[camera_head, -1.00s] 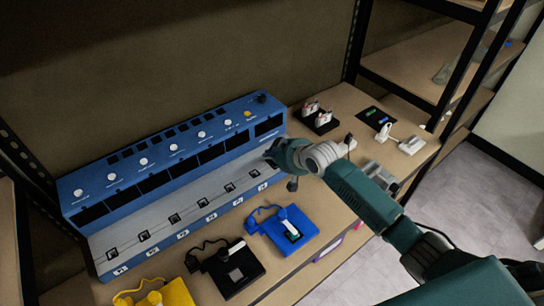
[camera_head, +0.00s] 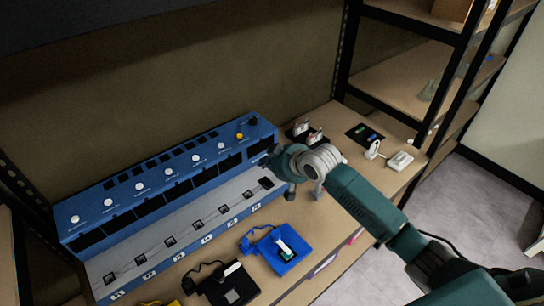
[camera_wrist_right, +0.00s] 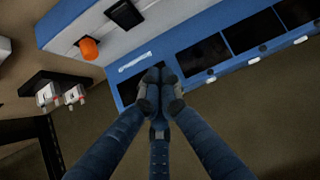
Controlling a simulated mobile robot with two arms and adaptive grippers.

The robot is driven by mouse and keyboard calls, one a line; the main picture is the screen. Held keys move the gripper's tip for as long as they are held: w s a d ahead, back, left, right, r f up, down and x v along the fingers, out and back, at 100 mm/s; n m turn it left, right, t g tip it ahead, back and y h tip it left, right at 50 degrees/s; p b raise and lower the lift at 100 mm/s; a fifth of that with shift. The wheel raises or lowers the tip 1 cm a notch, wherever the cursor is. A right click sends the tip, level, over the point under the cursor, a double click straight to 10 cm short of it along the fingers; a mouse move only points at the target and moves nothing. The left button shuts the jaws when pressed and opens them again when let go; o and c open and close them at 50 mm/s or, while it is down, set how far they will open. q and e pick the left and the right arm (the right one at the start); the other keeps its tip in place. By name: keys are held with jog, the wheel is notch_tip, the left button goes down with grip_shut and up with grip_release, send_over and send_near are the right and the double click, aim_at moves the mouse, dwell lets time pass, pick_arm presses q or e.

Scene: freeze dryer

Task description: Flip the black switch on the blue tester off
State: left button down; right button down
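The blue tester (camera_head: 165,182) is a long bench unit with a row of dark windows, white knobs and a sloped grey front. My right gripper (camera_head: 268,158) is in front of the tester's right end, below the switch. In the right wrist view its fingertips (camera_wrist_right: 160,84) are together and empty, over the rightmost dark window's edge, apart from the switch. The switch's position is too small to tell. My left gripper is out of view.
A black holder with small items (camera_head: 300,132) and a black mat (camera_head: 364,134) lie right of the tester. Blue (camera_head: 290,262) and black (camera_head: 218,296) devices lie in front. Shelf posts (camera_head: 349,50) stand behind.

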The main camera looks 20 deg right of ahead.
jog(key=s+r, duration=0.1)
jog(key=r, duration=0.1)
jog(key=s+d+r, duration=0.1)
jog(key=s+r, duration=0.1)
jog(key=shift+s+d+r+b, duration=0.1)
jog(key=shift+r+b, duration=0.2)
dwell(0.3)
